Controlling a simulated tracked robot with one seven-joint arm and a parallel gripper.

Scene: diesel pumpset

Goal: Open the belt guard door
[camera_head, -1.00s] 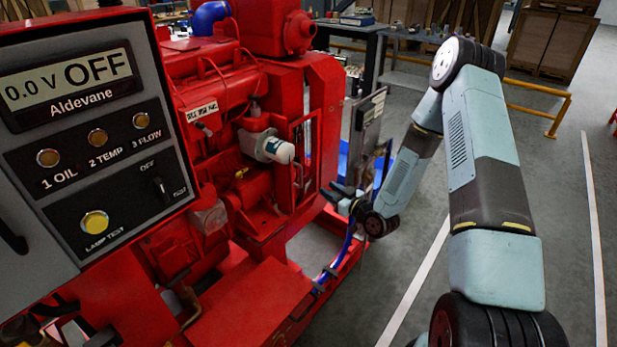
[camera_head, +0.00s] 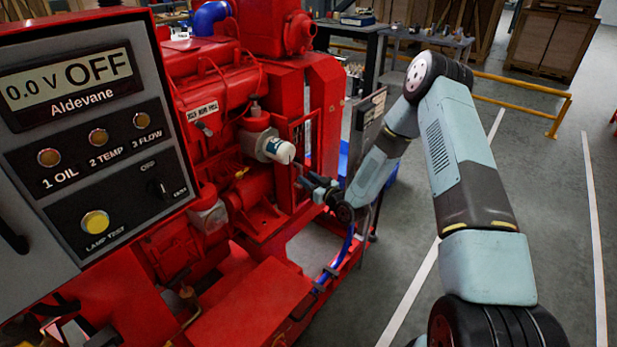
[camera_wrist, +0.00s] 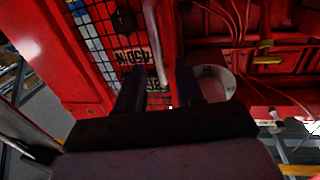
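The red guard (camera_head: 325,110) stands at the right end of the red engine. A narrow framed opening with a light upright strip shows on its near face. In the wrist view, a square mesh panel (camera_wrist: 95,45) with dark lettering lies behind red framing; I take this as the belt guard door, but its edges and hinge are unclear. A pale upright bar (camera_wrist: 155,40) runs in front of the mesh. My gripper (camera_head: 308,183) is just in front of the guard's lower part. In the wrist view, its two dark fingers (camera_wrist: 160,88) are apart, with the bar's lower end between them; contact cannot be told.
A white filter canister (camera_head: 279,150) sticks out just left of my gripper and also shows in the wrist view (camera_wrist: 214,82). A grey upright panel (camera_head: 368,108) stands behind my forearm. The control box (camera_head: 95,130) fills the left. Open floor lies right.

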